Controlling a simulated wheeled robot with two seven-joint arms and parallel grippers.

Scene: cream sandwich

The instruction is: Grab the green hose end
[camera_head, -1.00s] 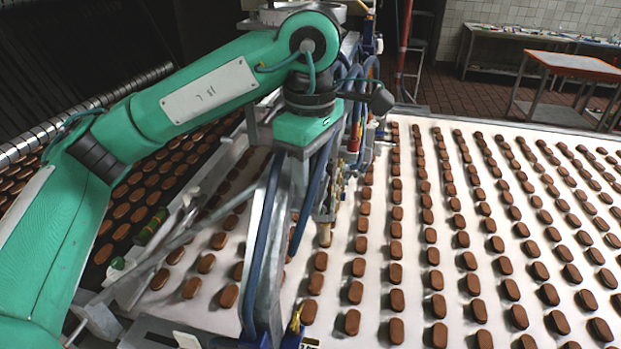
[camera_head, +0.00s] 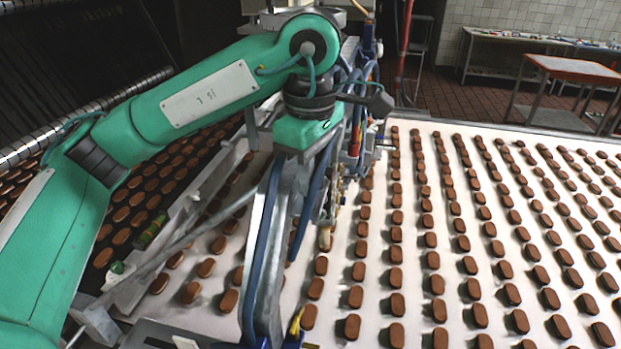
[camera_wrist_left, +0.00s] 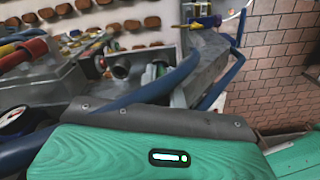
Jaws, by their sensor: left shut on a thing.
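My left arm reaches in from the left in the head view, with its green wrist (camera_head: 305,130) above the pale biscuit belt. My left gripper below the wrist is mixed up with grey bars and blue hoses, so I cannot make out its fingertips. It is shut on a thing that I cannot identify. A dark green cylinder (camera_head: 150,229) lies at the belt's left edge, apart from the wrist. A smaller green end (camera_head: 117,267) sits below it. I cannot tell which is the hose end. In the left wrist view, green-marked fittings (camera_wrist_left: 120,68) show beyond a blue hose (camera_wrist_left: 150,92). My right gripper is not in view.
Rows of brown biscuits cover the pale belt (camera_head: 415,255). A metal frame with blue hoses (camera_head: 265,250) stands below the wrist. The rail (camera_head: 90,110) runs along the left.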

